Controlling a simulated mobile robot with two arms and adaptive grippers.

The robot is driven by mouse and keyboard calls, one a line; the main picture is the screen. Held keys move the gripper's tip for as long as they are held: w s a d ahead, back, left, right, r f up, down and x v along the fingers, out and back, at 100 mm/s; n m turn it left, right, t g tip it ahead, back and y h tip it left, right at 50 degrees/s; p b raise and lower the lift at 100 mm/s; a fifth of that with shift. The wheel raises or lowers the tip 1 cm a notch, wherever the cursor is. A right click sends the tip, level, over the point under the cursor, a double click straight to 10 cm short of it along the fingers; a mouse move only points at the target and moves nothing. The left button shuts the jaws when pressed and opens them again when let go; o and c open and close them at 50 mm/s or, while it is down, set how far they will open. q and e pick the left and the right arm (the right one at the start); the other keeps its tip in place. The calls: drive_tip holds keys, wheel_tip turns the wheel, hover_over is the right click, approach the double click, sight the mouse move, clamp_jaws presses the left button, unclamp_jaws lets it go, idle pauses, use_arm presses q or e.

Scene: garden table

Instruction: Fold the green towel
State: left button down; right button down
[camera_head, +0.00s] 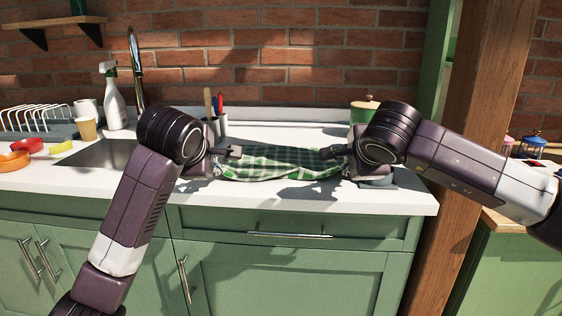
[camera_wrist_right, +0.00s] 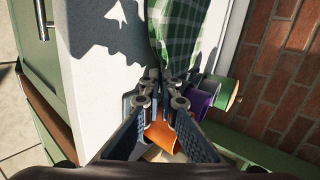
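The green and white checkered towel (camera_head: 275,162) hangs bunched and sagging between my two grippers, just above the white counter. My left gripper (camera_head: 230,153) is shut on its left end, and my right gripper (camera_head: 332,153) is shut on its right end. In the right wrist view the towel (camera_wrist_right: 178,32) narrows to a gathered point between the fingertips of my right gripper (camera_wrist_right: 162,78). The fingers partly hide both ends of the towel.
The white counter (camera_head: 413,200) is clear in front. A sink (camera_head: 95,154), spray bottle (camera_head: 114,100), tan cup (camera_head: 86,129) and dish rack (camera_head: 35,122) stand left. A utensil holder (camera_head: 217,124) and green canister (camera_head: 362,112) stand behind. An orange container (camera_wrist_right: 163,137) and purple container (camera_wrist_right: 197,101) sit near my right gripper.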

use_arm(q)
drive_tip(key=shift+s+f, duration=0.1)
use_arm(e)
drive_tip(key=shift+s+f, duration=0.1)
drive_tip(key=shift+f, duration=0.05)
use_arm(q)
drive_tip(key=c, duration=2.7)
unclamp_jaws()
drive_tip(key=shift+c, duration=0.2)
use_arm(e)
drive_tip(key=c, duration=2.6)
unclamp_jaws()
drive_tip(key=shift+c, duration=0.2)
use_arm(q)
drive_tip(key=o, duration=0.9)
drive_tip(key=shift+c, duration=0.2)
use_arm(e)
drive_tip(key=o, duration=0.8)
drive_tip(key=shift+c, duration=0.2)
